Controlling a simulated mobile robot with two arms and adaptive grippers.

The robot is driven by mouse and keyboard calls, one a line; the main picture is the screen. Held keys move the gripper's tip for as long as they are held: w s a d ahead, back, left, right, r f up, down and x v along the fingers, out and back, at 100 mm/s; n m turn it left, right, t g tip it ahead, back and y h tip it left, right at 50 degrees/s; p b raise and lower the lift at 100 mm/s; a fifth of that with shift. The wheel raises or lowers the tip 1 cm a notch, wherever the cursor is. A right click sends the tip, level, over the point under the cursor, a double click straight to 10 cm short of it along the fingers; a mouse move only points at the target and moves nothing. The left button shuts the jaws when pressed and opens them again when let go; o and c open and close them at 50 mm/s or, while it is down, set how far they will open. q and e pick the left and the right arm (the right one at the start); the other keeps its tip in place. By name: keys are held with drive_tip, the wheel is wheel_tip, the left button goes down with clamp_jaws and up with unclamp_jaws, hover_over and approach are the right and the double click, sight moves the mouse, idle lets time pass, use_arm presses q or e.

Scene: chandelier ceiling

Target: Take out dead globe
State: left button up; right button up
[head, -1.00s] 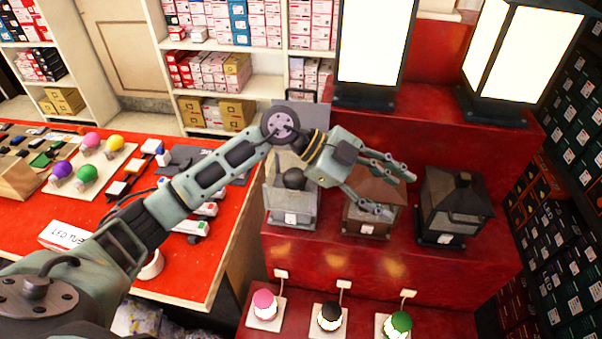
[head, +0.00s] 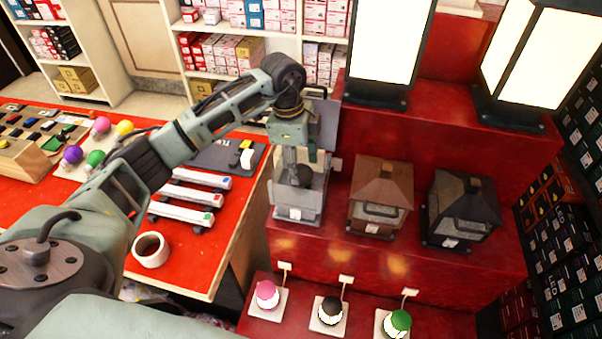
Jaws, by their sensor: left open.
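A dark, unlit globe (head: 304,177) sits inside the pale grey lantern (head: 297,212), the leftmost of three small lanterns on the red step. The lantern's top looks open, with a grey panel (head: 326,122) standing up behind it. My left gripper (head: 299,166) points down into the lantern from above. Its fingers are open and close around or beside the globe; I cannot tell whether they touch it. The arm and fingers partly hide the lantern's upper part. My right gripper is not in view.
A brown lantern (head: 379,199) and a black lantern (head: 460,212) stand to the right. Tall lit lamps (head: 388,45) stand on the upper step. Pink, black and green bulbs sit on stands below. The red table (head: 205,262) at left holds bulbs, switches and a white cup (head: 151,250).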

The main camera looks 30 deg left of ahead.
use_arm(q)
drive_tip(key=shift+d+f, duration=0.15)
drive_tip(key=shift+f, duration=1.05)
drive_tip(key=c, duration=0.9)
drive_tip(key=shift+r, duration=0.1)
